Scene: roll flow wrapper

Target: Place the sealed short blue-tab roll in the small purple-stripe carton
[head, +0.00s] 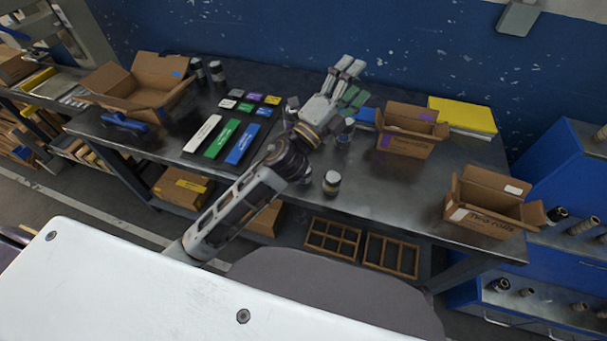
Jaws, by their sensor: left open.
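The small open carton with purple marks (405,146) stands toward the right of the dark table. My left gripper (352,68) is open above the far middle of the table, left of that carton, with its fingers pointing toward the blue wall. A short roll with a pale top (332,183) stands near the front edge. Another short roll with some blue on it (344,136) stands beside my left wrist and is partly hidden by it. I cannot tell which roll is sealed or has the blue tab. My right gripper is out of view.
An open carton with a blue label (140,92) stands at the left and one with a white label (484,216) at the right. Two dark rolls (197,70) stand at the back. White, green and blue strips (221,139) lie mid-left. A yellow-topped stack (463,114) stands back right.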

